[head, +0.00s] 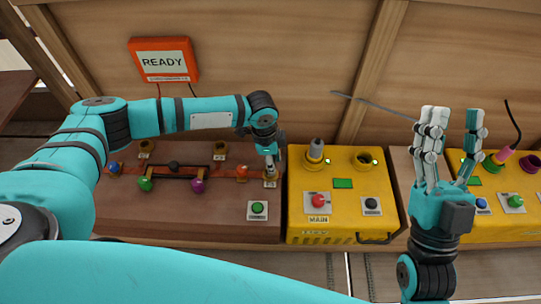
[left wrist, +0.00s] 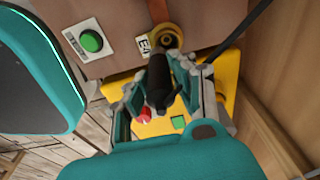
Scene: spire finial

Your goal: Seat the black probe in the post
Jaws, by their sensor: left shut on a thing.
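My left gripper (head: 270,160) reaches down over the right end of the brown panel. In the left wrist view the left gripper (left wrist: 167,85) is shut on the black probe (left wrist: 158,80), which lies between its fingers. The probe's far end is close to a brass ring-shaped post (left wrist: 166,37) beside a label reading E4. I cannot tell whether the probe is in it or only in front of it. In the head view the post is mostly hidden by the gripper. My right gripper (head: 445,145) is open and empty, fingers up, in front of the yellow boxes.
The brown panel (head: 215,205) carries coloured knobs and a green button (head: 258,209). A yellow box (head: 340,190) with a grey plug, a red button and a handle stands to its right. Another yellow box (head: 470,222) is farther right. An orange READY screen (head: 164,61) hangs behind.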

